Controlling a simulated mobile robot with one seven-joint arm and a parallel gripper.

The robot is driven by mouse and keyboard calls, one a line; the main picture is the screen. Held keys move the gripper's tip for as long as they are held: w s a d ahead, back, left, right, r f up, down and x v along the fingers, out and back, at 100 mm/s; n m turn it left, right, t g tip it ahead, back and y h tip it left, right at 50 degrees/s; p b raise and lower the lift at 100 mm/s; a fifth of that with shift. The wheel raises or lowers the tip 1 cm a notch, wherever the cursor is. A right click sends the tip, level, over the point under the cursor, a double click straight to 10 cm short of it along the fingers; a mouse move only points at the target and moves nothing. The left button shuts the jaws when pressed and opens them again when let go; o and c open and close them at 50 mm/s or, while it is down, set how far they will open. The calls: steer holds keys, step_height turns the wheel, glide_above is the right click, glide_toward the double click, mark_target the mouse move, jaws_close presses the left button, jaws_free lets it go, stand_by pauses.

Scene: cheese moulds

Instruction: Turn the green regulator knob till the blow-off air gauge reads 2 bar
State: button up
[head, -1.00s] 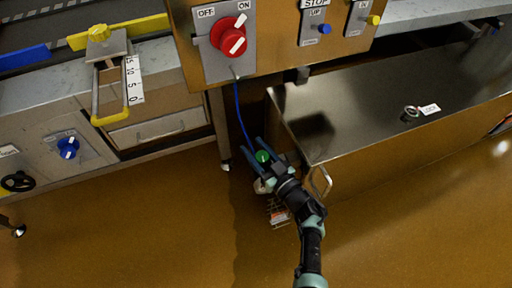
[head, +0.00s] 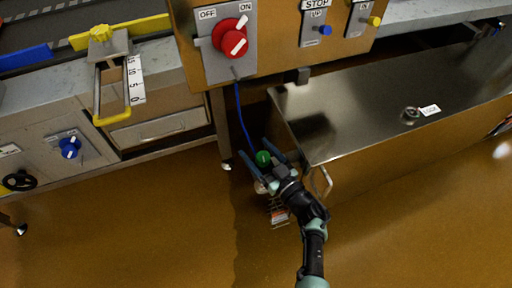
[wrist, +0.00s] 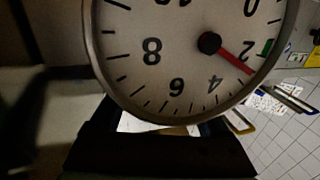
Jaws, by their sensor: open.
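The green regulator knob (head: 263,158) shows in the head view below the blue hose. My gripper (head: 261,153) is open, with one finger on each side of the knob; I cannot tell whether either finger touches it. The pale round gauge (head: 260,187) is partly hidden beside my gripper. In the wrist view the gauge dial (wrist: 180,60) is close and upside down, its upper part cut off. Its red needle (wrist: 235,62) points between the 2 and the 4, nearer the 2. A green mark sits at the dial's edge near the 2.
A steel-topped cabinet (head: 385,100) with a handle stands close to the right of my gripper. A control panel (head: 228,65) with a red rotary switch is above.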

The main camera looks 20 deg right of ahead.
steer(key=p+v, duration=0.4)
steer(key=v, duration=0.8)
steer(key=shift+r, duration=0.1)
